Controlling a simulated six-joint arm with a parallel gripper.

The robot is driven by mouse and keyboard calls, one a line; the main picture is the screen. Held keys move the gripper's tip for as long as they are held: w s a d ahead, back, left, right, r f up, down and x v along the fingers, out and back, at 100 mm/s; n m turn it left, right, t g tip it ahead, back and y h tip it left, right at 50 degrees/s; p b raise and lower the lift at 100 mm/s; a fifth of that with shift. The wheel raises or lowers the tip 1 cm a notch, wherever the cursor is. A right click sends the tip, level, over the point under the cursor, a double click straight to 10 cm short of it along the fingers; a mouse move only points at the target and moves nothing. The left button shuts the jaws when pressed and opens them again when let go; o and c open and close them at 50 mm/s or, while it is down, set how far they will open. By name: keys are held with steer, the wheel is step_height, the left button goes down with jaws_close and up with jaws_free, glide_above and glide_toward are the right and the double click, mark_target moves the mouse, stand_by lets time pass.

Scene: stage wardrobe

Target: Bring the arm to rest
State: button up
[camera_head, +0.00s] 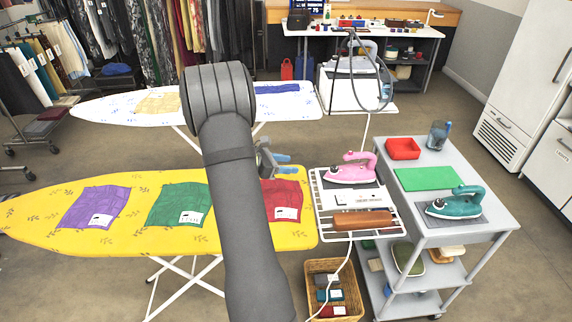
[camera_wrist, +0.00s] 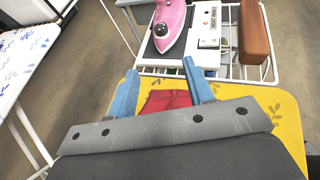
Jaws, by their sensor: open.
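My gripper (camera_head: 273,160) is over the right part of the yellow ironing board (camera_head: 60,240). Its two blue fingers (camera_wrist: 160,88) stand apart in the wrist view, with nothing between them but the view of a red folded cloth (camera_wrist: 166,101) below. In the head view the red cloth (camera_head: 287,200) is partly hidden by my arm. A green cloth (camera_head: 180,205) and a purple cloth (camera_head: 96,208) lie farther left on the board.
A grey trolley (camera_head: 455,152) bears a teal iron (camera_head: 455,203). A white patterned board (camera_head: 100,105) stands behind; a wicker basket (camera_head: 314,303) is on the floor.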

stand_by(0.3)
steer(key=f+t+h, duration=0.1)
steer(key=f, duration=0.1)
steer(key=s+d+f+n+t+h, duration=0.1)
steer(key=f, duration=0.2)
steer(key=s+d+f+t+h, duration=0.1)
steer(key=f, duration=0.1)
steer(key=shift+d+f+n+t, duration=0.25)
steer(key=shift+f+n+t, duration=0.05)
steer(key=shift+f, duration=0.05)
steer(key=x, duration=0.6)
steer(key=shift+w+d+r, duration=0.1)
steer(key=shift+w+d, duration=0.15)
steer(key=shift+w, duration=0.05)
steer(key=shift+w+d, duration=0.3)
steer(key=shift+d, duration=0.3)
